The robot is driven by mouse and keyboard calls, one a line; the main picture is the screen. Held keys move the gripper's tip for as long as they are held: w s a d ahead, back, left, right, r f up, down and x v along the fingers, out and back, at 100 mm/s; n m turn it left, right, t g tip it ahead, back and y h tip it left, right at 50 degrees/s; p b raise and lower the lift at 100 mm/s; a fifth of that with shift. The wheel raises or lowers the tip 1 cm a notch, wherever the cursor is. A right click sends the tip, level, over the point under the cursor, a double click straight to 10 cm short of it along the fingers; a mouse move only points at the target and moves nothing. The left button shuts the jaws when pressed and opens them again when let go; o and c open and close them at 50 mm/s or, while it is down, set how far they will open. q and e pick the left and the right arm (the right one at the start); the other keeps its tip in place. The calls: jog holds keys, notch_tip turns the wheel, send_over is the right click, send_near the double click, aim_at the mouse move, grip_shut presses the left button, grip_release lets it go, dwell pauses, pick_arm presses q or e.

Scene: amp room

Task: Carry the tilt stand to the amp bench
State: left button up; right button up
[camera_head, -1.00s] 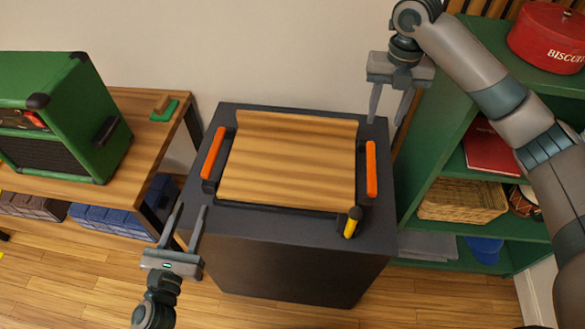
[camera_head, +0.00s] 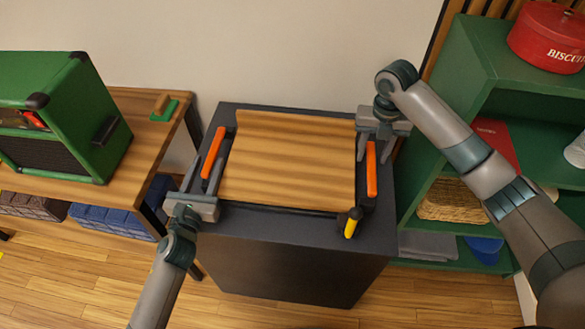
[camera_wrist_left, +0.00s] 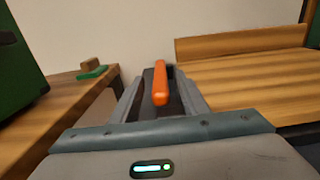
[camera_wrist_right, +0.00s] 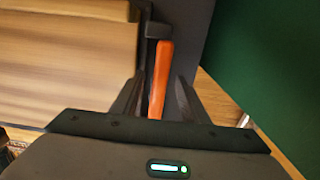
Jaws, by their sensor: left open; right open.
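The tilt stand (camera_head: 288,165), a wooden board with a raised back lip and an orange handle on each side, rests on a dark cabinet (camera_head: 290,262). My left gripper (camera_head: 202,172) is open around the left orange handle (camera_head: 212,153); in the left wrist view the handle (camera_wrist_left: 160,84) lies between the fingers. My right gripper (camera_head: 375,150) is open at the right orange handle (camera_head: 371,172); in the right wrist view that handle (camera_wrist_right: 160,85) lies between the fingers. The amp bench (camera_head: 140,140) stands at the left.
A green amplifier (camera_head: 85,130) stands on the bench, with a green-and-wood brush-like item (camera_head: 163,108) near its back right corner. A yellow-handled knob (camera_head: 351,224) sits at the stand's front right. Green shelves (camera_head: 478,90) stand close on the right.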

pick_arm(q)
jog(key=shift+w+d, duration=0.15)
jog(key=shift+w, duration=0.8)
pick_arm(e)
jog(key=shift+f, duration=0.95)
pick_arm(q)
jog(key=shift+c, duration=0.6)
pick_arm(e)
jog(key=shift+c, duration=0.6)
pick_arm(q)
grip_shut()
pick_arm(e)
grip_shut()
pick_arm(q)
jog(key=shift+w+r, duration=0.1)
jog(key=shift+r, duration=0.1)
pick_arm(e)
jog(key=shift+w+r, duration=0.1)
jog(key=shift+r, duration=0.05)
